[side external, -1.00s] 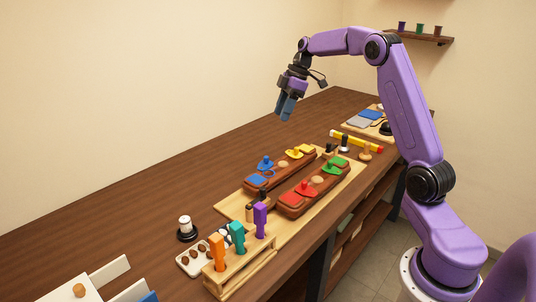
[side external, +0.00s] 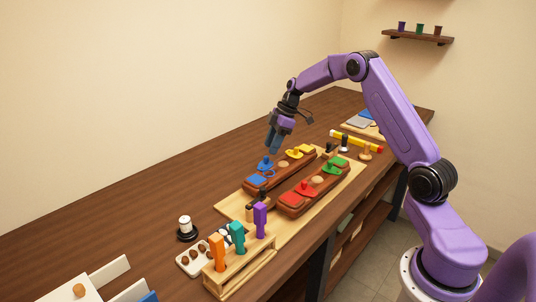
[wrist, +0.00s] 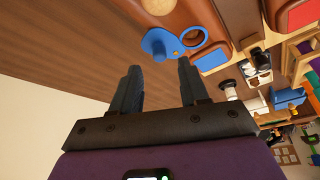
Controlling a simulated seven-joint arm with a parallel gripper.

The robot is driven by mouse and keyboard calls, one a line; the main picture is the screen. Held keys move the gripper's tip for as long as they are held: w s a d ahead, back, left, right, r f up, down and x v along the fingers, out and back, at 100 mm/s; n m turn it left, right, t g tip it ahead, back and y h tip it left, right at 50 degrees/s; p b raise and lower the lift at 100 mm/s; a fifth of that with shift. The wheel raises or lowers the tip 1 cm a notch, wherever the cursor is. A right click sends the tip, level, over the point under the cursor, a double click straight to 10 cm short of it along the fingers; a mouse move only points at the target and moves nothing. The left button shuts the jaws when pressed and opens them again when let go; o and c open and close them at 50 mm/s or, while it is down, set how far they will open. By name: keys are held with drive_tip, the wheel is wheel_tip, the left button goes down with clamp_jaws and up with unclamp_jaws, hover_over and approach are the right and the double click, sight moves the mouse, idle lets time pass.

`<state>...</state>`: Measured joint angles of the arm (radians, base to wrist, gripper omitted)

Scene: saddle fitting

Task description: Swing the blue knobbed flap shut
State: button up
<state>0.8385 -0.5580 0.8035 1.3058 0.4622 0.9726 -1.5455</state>
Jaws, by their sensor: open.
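The blue knobbed flap (side external: 265,163) sits on the far wooden block, swung aside from a blue ring (side external: 267,174) that lies uncovered beside it. In the wrist view the flap (wrist: 152,40) has an upright knob and lies next to the ring (wrist: 204,39). A flat blue pad (side external: 256,181) is on the block's near end. My gripper (side external: 272,149) is open and empty above the flap, apart from it. In the wrist view the knob shows just beyond the gap between my fingertips (wrist: 157,68).
The same block carries a yellow knobbed flap (side external: 294,153). A parallel block has red (side external: 304,187) and green (side external: 335,165) knobbed flaps. Upright orange, teal and purple pegs (side external: 260,215) stand in a rack in front. The table behind the far block is clear.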

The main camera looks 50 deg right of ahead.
sight(265, 162)
drive_tip(key=shift+x, duration=2.15)
clamp_jaws()
